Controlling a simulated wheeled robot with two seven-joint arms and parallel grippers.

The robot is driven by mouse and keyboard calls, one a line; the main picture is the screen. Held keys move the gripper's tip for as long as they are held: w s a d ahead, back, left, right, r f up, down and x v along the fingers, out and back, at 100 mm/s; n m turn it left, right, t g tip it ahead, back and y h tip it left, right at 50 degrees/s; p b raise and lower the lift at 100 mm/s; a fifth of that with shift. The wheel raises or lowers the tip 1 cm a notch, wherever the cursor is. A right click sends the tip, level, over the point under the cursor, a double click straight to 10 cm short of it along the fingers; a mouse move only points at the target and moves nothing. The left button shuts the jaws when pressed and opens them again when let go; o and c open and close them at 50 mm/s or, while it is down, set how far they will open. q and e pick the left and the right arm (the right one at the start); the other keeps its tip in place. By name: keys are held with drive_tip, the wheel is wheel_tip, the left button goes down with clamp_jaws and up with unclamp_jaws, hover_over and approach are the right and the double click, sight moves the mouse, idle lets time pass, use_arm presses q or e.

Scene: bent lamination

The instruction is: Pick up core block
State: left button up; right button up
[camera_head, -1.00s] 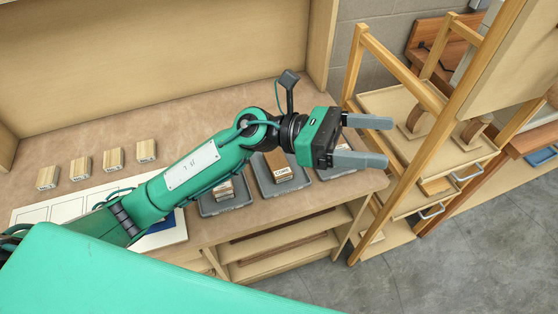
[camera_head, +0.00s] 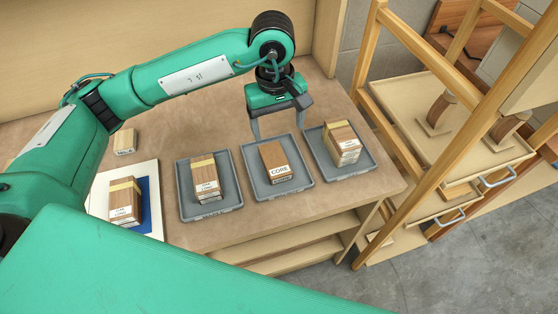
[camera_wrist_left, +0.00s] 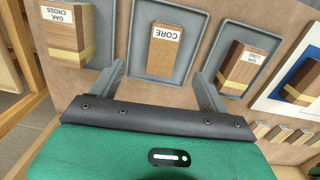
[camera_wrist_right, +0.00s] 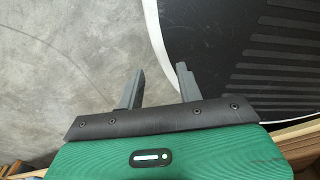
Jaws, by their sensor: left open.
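The core block (camera_head: 273,160) is a brown wooden block with a white CORE label. It lies in the middle grey tray (camera_head: 261,195). My left gripper (camera_head: 279,126) points down over the back of that tray, open and empty, with the block in front of it in the head view. In the left wrist view the core block (camera_wrist_left: 161,52) lies ahead of the open fingers (camera_wrist_left: 159,74), roughly centred between them and apart from them. My right gripper (camera_wrist_right: 160,72) is open and empty in the right wrist view, above grey floor and a black ribbed surface.
Grey trays on both sides hold other labelled blocks: oak long (camera_head: 205,180) at left and oak cross (camera_head: 342,145) at right. Another block (camera_head: 124,203) lies on a blue patch on a white board. A wooden rack (camera_head: 455,130) stands right of the table.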

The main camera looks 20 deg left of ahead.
use_arm(q)
drive_tip(key=p, duration=0.1)
hover_over(275, 159)
drive_tip(key=shift+y, duration=0.3)
wheel_tip(275, 159, down, 5)
drive_tip(key=shift+s+f, duration=0.1)
wheel_tip(275, 159, down, 3)
drive_tip(key=shift+r+p, duration=0.2)
drive_tip(key=shift+p, duration=0.2)
drive_tip(key=shift+f, duration=0.55)
drive_tip(key=shift+f+p, duration=0.25)
drive_tip(key=shift+p, duration=0.1)
wheel_tip(275, 159, down, 3)
drive_tip(key=shift+f+p, duration=0.15)
drive_tip(key=shift+p, duration=0.65)
drive_tip(key=shift+f, duration=0.65)
drive_tip(key=c, duration=1.1)
use_arm(e)
drive_tip(key=r, duration=0.1)
drive_tip(key=s+r, duration=0.1)
drive_tip(key=r, duration=0.1)
drive_tip(key=shift+s+r, duration=0.2)
drive_tip(key=shift+s, duration=0.05)
